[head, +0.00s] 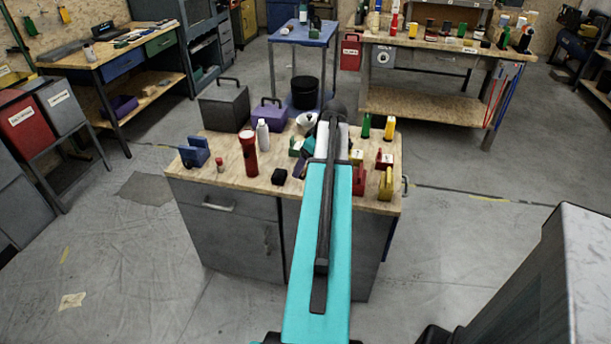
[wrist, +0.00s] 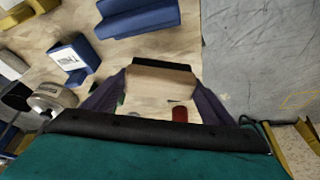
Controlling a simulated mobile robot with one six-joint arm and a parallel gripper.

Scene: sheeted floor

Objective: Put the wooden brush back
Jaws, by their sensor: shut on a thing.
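In the wrist view, the wooden brush (wrist: 160,77) shows as a pale wooden block with a dark strip along its far edge. The two dark purple fingers of my gripper (wrist: 158,88) close on its ends. A wood-topped surface lies beneath it; I cannot tell whether the brush touches it. In the head view, my arm hides most of the gripper over the wood-topped cabinet (head: 228,178), and I cannot make out the brush there.
On the cabinet top stand a red flashlight (head: 248,152), a white bottle (head: 262,135), a blue holder (head: 194,152), a black box (head: 279,176) and yellow and red items at right. A purple toolbox (head: 270,112) and black bucket (head: 305,92) are behind. Open floor lies left.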

